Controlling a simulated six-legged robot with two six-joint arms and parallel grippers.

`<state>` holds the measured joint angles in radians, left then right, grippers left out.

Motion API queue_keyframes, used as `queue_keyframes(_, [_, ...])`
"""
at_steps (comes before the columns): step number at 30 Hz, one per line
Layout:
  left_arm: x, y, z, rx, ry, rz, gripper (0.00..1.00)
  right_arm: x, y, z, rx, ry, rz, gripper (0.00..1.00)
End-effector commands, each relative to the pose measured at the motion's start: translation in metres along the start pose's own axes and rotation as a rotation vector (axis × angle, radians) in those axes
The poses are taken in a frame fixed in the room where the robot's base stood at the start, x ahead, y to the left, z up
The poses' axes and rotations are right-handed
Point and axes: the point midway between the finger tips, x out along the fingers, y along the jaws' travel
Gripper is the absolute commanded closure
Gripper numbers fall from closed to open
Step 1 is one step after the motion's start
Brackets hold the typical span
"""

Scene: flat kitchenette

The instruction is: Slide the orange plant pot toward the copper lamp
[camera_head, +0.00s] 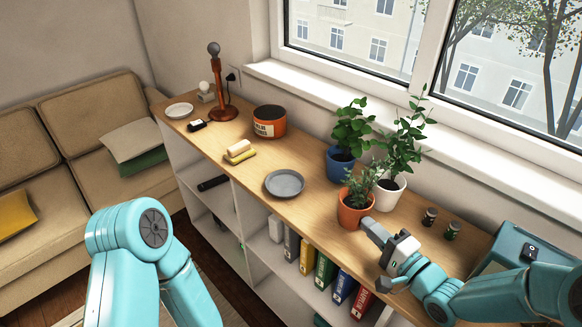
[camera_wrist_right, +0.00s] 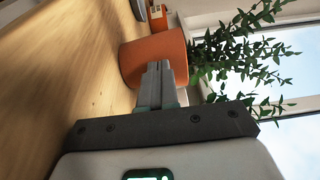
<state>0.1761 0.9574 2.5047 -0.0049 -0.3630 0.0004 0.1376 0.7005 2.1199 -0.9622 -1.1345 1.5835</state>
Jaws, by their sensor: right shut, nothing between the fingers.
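The orange plant pot (camera_head: 353,212) stands upright with its leafy plant near the front edge of the wooden top. The copper lamp (camera_head: 221,112) stands at the far left end, a slim upright with a round base and dark head. My right gripper (camera_head: 371,223) is shut and empty, its tips at the pot's right side. In the right wrist view the shut fingers (camera_wrist_right: 157,72) point at the orange pot (camera_wrist_right: 150,53) and overlap its wall; I cannot tell if they touch. My left arm shows at lower left, its gripper out of view.
A blue pot (camera_head: 341,168) and a white pot (camera_head: 388,195) stand close behind the orange pot. A grey plate (camera_head: 285,184), yellow-cream blocks (camera_head: 240,155) and a round orange tin (camera_head: 269,122) lie between it and the lamp. Two small jars (camera_head: 430,217) stand to the right.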

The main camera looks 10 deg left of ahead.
Motion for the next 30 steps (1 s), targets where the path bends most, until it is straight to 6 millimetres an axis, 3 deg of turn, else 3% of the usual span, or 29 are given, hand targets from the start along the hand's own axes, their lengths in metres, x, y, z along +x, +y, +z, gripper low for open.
queue_keyframes(3, [0.001,0.000,0.000,0.000,0.000,0.000,0.57,0.002,0.000,0.001,0.000,0.000,0.000,1.00])
queue_keyframes(8, [-0.002,0.001,0.000,0.000,0.000,0.000,0.57,0.003,-0.034,0.002,-0.005,0.000,-0.003,1.00])
queue_keyframes(22, [-0.016,0.006,0.000,0.000,0.000,0.000,0.57,0.005,-0.156,0.004,-0.006,0.000,-0.005,1.00])
queue_keyframes(30, [0.002,-0.001,0.000,0.000,0.000,0.000,0.57,0.058,-0.147,0.059,0.001,-0.008,-0.001,1.00])
